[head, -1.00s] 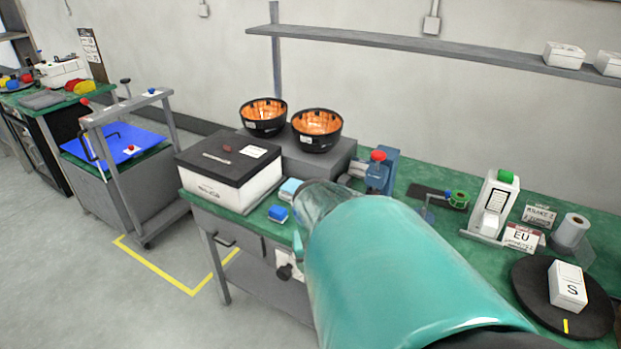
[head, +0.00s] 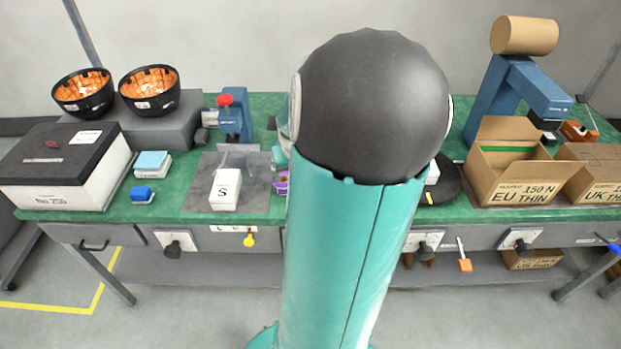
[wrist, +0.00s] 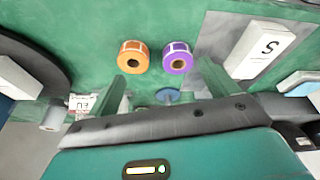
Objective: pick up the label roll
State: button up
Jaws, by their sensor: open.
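Two label rolls lie side by side on the green bench in the wrist view: an orange roll (wrist: 133,57) and a purple roll (wrist: 177,58). Each has pale labels and a dark core hole. My gripper (wrist: 167,68) is open, with its pale green fingers on either side of the pair and nothing held. Its height above them is hard to tell. In the head view only a part of the purple roll (head: 282,183) shows beside my arm; the orange roll and my gripper are hidden behind the arm.
A white box marked S (head: 226,190) stands on a grey mat (head: 200,188) near the rolls. A round blue piece (wrist: 168,96) lies near them. A dark turntable (head: 447,186) is to the right, then a cardboard box (head: 511,170). A blue press (head: 234,118) stands behind.

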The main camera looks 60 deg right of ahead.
jog(key=s+d+m, duration=0.1)
jog(key=s+d, duration=0.3)
jog(key=d, duration=0.2)
jog(key=shift+t, duration=0.4)
jog(key=x, duration=0.7)
jog(key=shift+f, duration=0.15)
jog(key=shift+h, duration=0.3)
jog(key=shift+x, duration=2.95)
jog(key=shift+s, duration=0.1)
jog(key=c, duration=1.1)
